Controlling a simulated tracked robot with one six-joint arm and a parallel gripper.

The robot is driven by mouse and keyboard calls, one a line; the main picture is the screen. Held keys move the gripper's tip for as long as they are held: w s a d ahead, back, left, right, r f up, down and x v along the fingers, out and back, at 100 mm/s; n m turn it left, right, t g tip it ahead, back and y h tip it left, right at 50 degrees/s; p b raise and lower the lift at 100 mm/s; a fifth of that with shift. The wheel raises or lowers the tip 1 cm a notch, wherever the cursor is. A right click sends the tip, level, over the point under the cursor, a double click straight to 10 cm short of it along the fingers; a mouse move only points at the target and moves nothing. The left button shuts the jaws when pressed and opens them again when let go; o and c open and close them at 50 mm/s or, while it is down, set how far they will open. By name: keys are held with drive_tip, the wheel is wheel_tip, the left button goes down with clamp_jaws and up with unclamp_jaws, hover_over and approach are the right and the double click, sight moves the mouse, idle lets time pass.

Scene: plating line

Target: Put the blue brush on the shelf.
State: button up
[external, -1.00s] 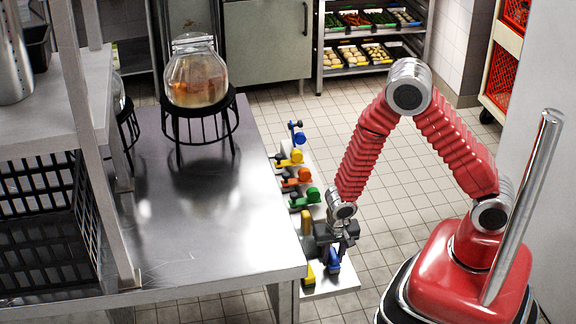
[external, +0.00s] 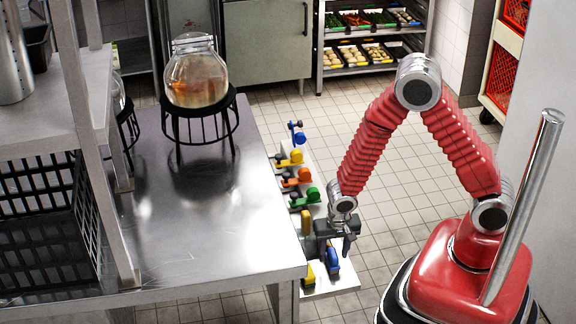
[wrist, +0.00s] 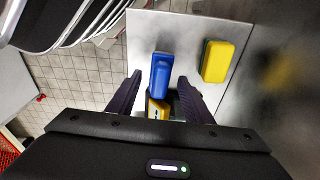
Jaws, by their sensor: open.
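A blue brush-like piece (external: 333,262) stands near the front end of a narrow pale board beside the steel table. In the wrist view, the blue piece (wrist: 160,75) lies between the fingertips of my gripper (wrist: 160,80), with a small yellow part (wrist: 157,108) just below it. My gripper (external: 340,237) is open, just above the blue piece in the external view; I see no grip on it. Another blue item (external: 299,134) stands at the board's far end. A metal shelf (external: 62,108) is above the table at the left.
Yellow, orange and green pieces stand along the board; a yellow block (wrist: 218,61) is right of the fingers. A glass jar (external: 197,75) sits on a black stand on the steel table (external: 215,235). A black crate (external: 40,240) is under the shelf.

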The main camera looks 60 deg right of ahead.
wheel_tip(320, 180, up, 10)
drive_tip(key=shift+s+a+f, duration=0.2)
drive_tip(key=shift+s+a, duration=0.2)
drive_tip(key=shift+a, duration=0.05)
drive_tip(key=shift+r, duration=0.1)
idle(0.6)
wheel_tip(320, 180, up, 16)
drive_tip(key=n+t, duration=0.2)
drive_tip(key=n, duration=0.2)
hover_over(334, 256)
drive_tip(key=s+d, duration=0.3)
drive_tip(key=d, duration=0.3)
drive_tip(key=s+d+r+n+t+y, duration=0.1)
drive_tip(key=s+d+r+n, duration=0.3)
drive_tip(key=s+r, duration=0.5)
wheel_tip(334, 256, up, 2)
drive_tip(key=shift+r+n+t, duration=0.15)
drive_tip(key=shift+n+t, duration=0.65)
drive_tip(key=shift+s, duration=0.1)
